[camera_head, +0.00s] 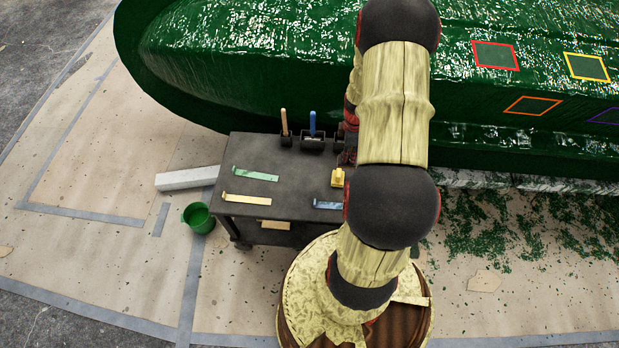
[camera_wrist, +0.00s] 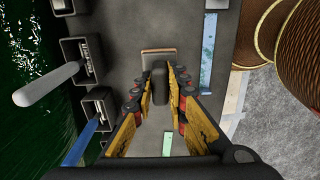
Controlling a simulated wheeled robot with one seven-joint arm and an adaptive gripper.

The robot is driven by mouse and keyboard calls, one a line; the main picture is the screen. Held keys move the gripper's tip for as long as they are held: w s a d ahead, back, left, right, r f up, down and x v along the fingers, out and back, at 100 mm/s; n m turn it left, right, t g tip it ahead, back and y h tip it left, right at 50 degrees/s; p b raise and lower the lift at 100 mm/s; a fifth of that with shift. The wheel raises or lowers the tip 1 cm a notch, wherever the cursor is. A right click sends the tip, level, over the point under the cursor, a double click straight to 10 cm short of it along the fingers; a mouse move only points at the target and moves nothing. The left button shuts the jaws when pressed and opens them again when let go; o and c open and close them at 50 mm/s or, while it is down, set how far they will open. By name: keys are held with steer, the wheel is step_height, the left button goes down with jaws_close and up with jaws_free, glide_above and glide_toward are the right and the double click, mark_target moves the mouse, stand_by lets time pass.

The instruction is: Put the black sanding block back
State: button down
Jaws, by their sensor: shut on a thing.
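My gripper (camera_wrist: 160,80) is shut on the black sanding block (camera_wrist: 160,74), with one finger on either side of its dark upper part. A tan edge (camera_wrist: 158,52) shows at the block's far end. The block is over the dark cart top (camera_head: 300,165); I cannot tell whether it touches it. In the head view, a yellow finger of my gripper (camera_head: 338,178) shows near the cart's right part, and my arm hides the rest. The block is not clearly visible there.
Holders with upright tools stand along the cart's hull side: a wooden handle (camera_head: 284,121), a blue handle (camera_head: 312,123) and a white handle (camera_wrist: 45,85). Green (camera_head: 255,173), yellow (camera_head: 246,199) and blue (camera_head: 328,205) strips lie on the cart. The green hull (camera_head: 250,80) is close behind.

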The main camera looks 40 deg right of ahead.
steer(key=w+a+f+b, duration=0.1)
steer(key=w+a+f, duration=0.1)
steer(key=w+f, duration=0.1)
steer(key=w+a+f+b, duration=0.2)
steer(key=w+a+f, duration=0.1)
steer(key=w+a+f+b, duration=0.1)
steer(key=w+a+f, duration=0.2)
steer(key=w, duration=0.1)
steer(key=shift+a+f+b, duration=0.1)
steer(key=shift+f+b, duration=0.05)
steer(key=shift+b, duration=0.15)
steer(key=shift+w+a+f, duration=0.15)
steer(key=shift+w+f, duration=0.05)
steer(key=shift+f, duration=0.1)
steer(key=shift+w+f+b, duration=0.1)
steer(key=shift+f+b, duration=0.9)
steer(key=shift+f, duration=0.55)
steer(key=shift+f, duration=0.1)
steer(key=c, duration=1.8)
jaws_free()
steer(key=shift+c, duration=0.2)
steer(key=shift+o, duration=0.4)
